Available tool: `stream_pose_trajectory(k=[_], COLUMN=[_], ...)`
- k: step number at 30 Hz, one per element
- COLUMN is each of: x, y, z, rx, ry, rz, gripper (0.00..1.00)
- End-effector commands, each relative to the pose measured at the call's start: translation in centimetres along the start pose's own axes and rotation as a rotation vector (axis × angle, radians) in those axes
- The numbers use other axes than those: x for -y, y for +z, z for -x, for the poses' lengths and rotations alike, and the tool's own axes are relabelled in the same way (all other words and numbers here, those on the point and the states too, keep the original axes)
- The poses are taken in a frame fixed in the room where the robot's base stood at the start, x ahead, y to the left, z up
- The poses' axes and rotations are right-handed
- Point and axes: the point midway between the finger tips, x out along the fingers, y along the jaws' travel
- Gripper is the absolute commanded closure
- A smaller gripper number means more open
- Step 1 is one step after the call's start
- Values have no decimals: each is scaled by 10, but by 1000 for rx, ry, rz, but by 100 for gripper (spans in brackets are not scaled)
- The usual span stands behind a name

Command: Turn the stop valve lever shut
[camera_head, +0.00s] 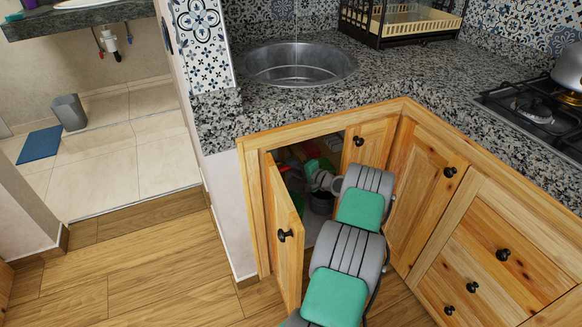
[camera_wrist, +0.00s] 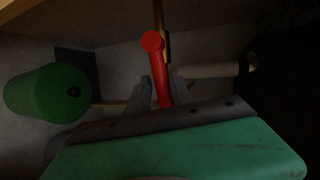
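The stop valve lever (camera_wrist: 157,68) is red with a rounded end, and in the wrist view it runs down between the two grey fingers of my gripper (camera_wrist: 160,88). One finger is close on each side of it. I cannot tell whether they touch it. A thin brass-coloured pipe (camera_wrist: 159,16) rises behind the lever's round end. The lower part of the lever is hidden by my own wrist.
A green cylinder (camera_wrist: 47,92) lies left of the lever. A pale horizontal pipe (camera_wrist: 208,71) is on the right. The left cabinet door (camera_head: 285,235) stands open beside my arm. The round sink (camera_head: 298,64) and granite counter (camera_head: 402,85) are above.

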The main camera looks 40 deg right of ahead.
Motion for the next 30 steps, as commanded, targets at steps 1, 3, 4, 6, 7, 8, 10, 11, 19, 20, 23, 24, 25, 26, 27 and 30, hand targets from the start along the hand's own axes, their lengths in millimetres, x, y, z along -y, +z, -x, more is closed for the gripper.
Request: stream_pose_trajectory(k=[1,3,4,6,7,8,10,11,19,20,23,24,25,26,27,30], x=[0,1,1,2,2,2,2,3,4,4,3,4,3,3,2,2], y=[0,0,-1,-1,-1,-1,-1,-1,-3,-3,-2,-2,-2,-2,-1,0], z=[0,0,0,0,0,0,0,0,35,41,61,67,71,74,76,78], rx=[0,-1,-1,-1,-1,-2,-2,-2,-6,-5,-5,-4,-4,-3,-2,-1], ry=[-1,-2,-2,-3,-3,-3,-4,-4,-3,-4,-3,-4,-3,-3,-2,-3], rz=[0,1,1,2,2,2,2,2,-1,0,-1,0,1,1,1,1], gripper=[70,64,61,59,59,59,59,59,59,59,59,59,59,59,59,59])
